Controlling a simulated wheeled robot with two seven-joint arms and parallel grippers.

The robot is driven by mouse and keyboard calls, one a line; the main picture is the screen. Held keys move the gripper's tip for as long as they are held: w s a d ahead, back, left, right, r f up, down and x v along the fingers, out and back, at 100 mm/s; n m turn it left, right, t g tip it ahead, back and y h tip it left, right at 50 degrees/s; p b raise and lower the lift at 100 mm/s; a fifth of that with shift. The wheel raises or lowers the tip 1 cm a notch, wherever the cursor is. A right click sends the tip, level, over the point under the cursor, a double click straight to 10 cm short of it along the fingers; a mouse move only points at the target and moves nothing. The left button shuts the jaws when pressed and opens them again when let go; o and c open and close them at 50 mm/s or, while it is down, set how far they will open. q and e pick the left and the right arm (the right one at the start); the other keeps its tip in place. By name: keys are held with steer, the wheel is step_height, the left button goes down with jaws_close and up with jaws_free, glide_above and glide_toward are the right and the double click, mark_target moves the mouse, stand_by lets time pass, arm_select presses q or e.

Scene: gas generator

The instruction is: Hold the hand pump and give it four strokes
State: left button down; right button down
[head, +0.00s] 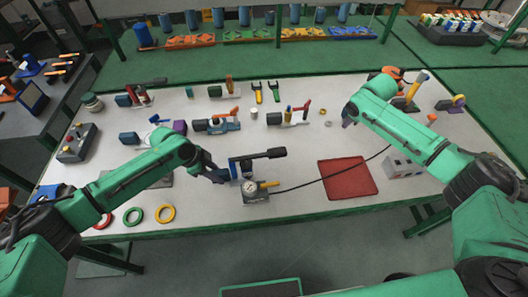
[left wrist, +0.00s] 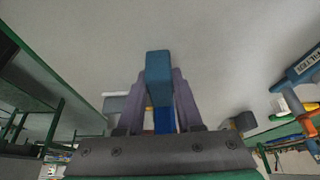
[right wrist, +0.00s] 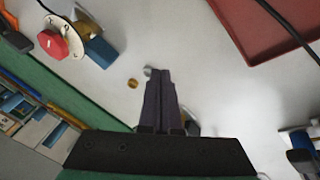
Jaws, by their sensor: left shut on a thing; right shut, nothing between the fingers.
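The hand pump (head: 256,197) stands near the front middle of the white table, with a round gauge, a yellow lever and a blue upright part. A dark handle (head: 265,155) lies nearly level above it, its end pointing right. My left gripper (head: 222,175) is at the pump's left side, shut on a blue part of it. In the left wrist view that blue part (left wrist: 158,78) sits between the fingers. My right gripper (head: 348,121) is shut and empty above the table's right half; its fingers (right wrist: 160,80) are together in the right wrist view.
Coloured rings (head: 165,213) lie at the front left. Tools and valve parts (head: 218,123) stand farther back.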

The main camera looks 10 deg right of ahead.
steer(key=s+a+r+n+g+y, duration=0.1)
steer(key=a+r+n, duration=0.1)
steer(key=a, duration=0.6)
steer(key=s+a+r+n+g+y, duration=0.1)
steer(key=a+r+n, duration=0.2)
steer(key=a, duration=0.5)
step_height(320, 180, up, 5)
steer(key=n+g+h, duration=0.1)
steer(key=n+g, duration=0.1)
steer(key=n, duration=0.3)
glide_above(278, 150)
steer(key=shift+s+a+f, duration=0.1)
steer(key=shift+s+f, duration=0.05)
steer(key=shift+f, duration=0.05)
step_height(278, 150, down, 7)
steer(key=shift+r, duration=0.2)
stand_by(0.6)
stand_by(1.1)
steer(key=shift+f, duration=0.1)
